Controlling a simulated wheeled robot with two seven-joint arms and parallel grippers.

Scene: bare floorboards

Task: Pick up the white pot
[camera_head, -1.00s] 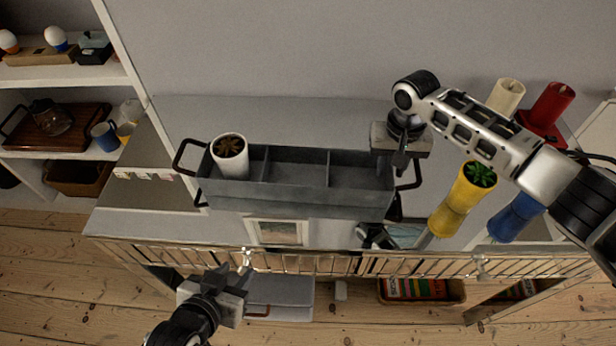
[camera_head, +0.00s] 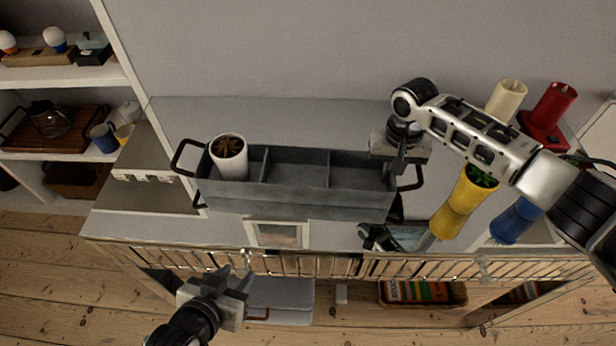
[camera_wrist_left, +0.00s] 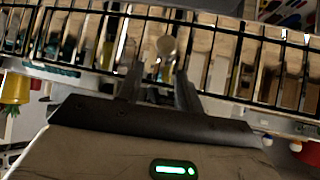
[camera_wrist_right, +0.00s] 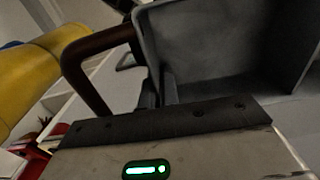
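The white pot (camera_head: 229,158) holds a dark brownish plant and stands upright in the left compartment of a long grey caddy (camera_head: 300,198) with brown end handles. My left gripper (camera_head: 234,277) is in front of the shelf's rail, lower in the picture than the pot and apart from it. Its fingers are open and empty in the left wrist view (camera_wrist_left: 158,88). My right gripper (camera_head: 398,168) is at the caddy's right end. In the right wrist view its fingers (camera_wrist_right: 158,92) sit close together on either side of the caddy's end wall, beside the handle.
A yellow vase (camera_head: 460,206) and a blue vase (camera_head: 512,224) stand right of the caddy, with cream (camera_head: 505,100) and red (camera_head: 550,108) candles behind. A rail (camera_head: 320,265) runs along the front edge. A picture frame (camera_head: 278,234) lies before the caddy. The other caddy compartments look empty.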

